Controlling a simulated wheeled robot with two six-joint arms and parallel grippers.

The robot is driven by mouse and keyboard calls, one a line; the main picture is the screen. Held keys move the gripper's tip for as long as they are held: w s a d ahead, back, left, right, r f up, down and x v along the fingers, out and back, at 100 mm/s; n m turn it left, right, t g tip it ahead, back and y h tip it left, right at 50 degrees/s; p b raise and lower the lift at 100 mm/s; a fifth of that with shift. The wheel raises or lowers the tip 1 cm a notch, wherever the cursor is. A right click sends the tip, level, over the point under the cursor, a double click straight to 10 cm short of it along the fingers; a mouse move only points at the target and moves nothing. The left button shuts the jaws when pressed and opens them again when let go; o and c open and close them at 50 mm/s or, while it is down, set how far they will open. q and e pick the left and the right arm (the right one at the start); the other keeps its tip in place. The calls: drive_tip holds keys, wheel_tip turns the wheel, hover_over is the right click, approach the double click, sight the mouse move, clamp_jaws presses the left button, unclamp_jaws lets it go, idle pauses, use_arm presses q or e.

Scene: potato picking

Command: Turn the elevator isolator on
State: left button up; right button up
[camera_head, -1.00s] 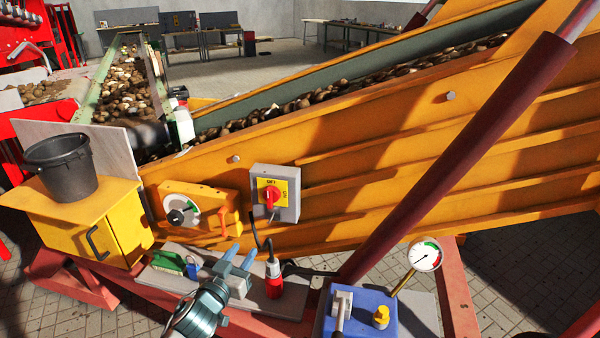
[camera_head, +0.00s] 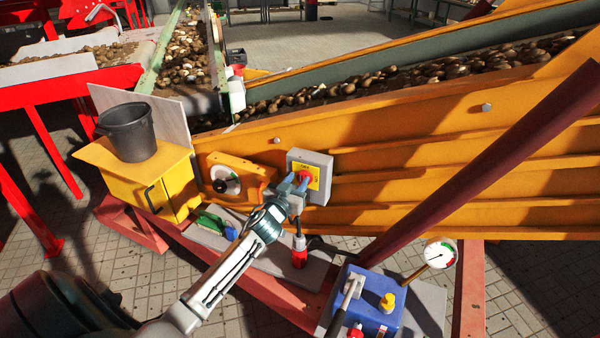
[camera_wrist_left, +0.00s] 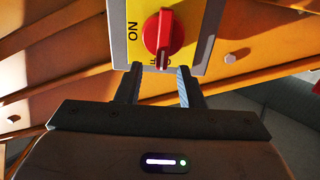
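The elevator isolator is a grey box (camera_head: 323,160) with a yellow plate and a red knob (camera_head: 306,175), mounted on the orange conveyor side. In the left wrist view the red knob (camera_wrist_left: 158,36) has its handle pointing down, over the partly covered OFF mark; the ON mark shows to its left. My left gripper (camera_head: 294,183) is right in front of the isolator. In the left wrist view my left gripper (camera_wrist_left: 160,74) has its two fingers spread apart with nothing between them, just below the knob. Contact with the knob cannot be told. My right gripper is not in view.
A round dial (camera_head: 225,180) is left of the isolator, and a red plug (camera_head: 299,252) hangs below. A yellow cabinet (camera_head: 180,192) bears a black bucket (camera_head: 128,132). A blue box (camera_head: 362,312) with a lever and a gauge (camera_head: 440,254) stand lower right. A dark red bar (camera_head: 490,150) crosses the right.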

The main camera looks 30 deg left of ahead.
use_arm(q)
drive_tip(key=shift+w+a, duration=0.25)
drive_tip(key=shift+w, duration=0.85)
drive_tip(key=shift+s, duration=0.1)
clamp_jaws()
drive_tip(key=shift+f, duration=0.1)
